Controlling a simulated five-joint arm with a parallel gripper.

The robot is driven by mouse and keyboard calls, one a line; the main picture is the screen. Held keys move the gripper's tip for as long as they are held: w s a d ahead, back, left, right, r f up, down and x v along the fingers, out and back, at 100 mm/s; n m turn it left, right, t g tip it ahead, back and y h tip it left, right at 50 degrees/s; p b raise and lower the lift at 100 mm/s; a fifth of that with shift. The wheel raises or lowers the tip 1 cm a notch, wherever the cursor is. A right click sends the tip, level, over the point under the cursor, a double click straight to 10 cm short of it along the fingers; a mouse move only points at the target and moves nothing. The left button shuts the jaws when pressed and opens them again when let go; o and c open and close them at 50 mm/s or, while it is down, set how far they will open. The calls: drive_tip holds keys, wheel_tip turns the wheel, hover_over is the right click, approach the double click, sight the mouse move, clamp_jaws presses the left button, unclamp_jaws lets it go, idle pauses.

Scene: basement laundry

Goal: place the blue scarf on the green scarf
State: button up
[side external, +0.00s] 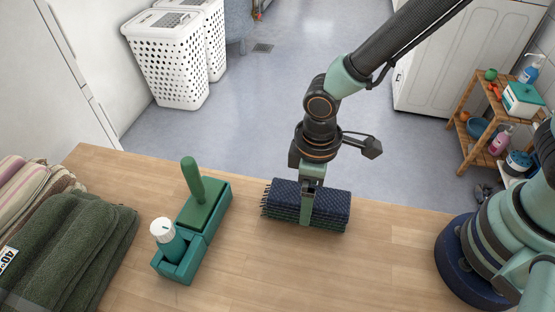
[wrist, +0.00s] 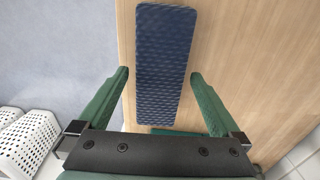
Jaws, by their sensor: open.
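The folded blue scarf (side external: 335,200) lies flat on top of the folded green scarf (side external: 337,225) near the far edge of the wooden table, and their long sides run about the same way.
A green caddy (side external: 205,225) with a brush and a white-capped bottle stands left of the scarves on the table (side external: 380,270). Folded dark green towels (side external: 75,250) lie at the far left. White laundry baskets (side external: 170,60) stand on the floor. Table right of the scarves is clear.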

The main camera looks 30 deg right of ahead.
wheel_tip(320, 180, up, 11)
drive_tip(key=w+d+r+m+t, duration=0.1)
drive_tip(key=d+r+m, duration=0.3)
drive_tip(key=d, duration=0.6)
drive_tip(key=d+r+m+t, duration=0.4)
drive_tip(key=d+r+m, duration=0.1)
drive_tip(key=d, duration=0.6)
drive_tip(key=shift+w+d+r+t, duration=0.25)
drive_tip(key=shift+w+r+t, duration=0.05)
drive_tip(key=shift+w+r, duration=0.05)
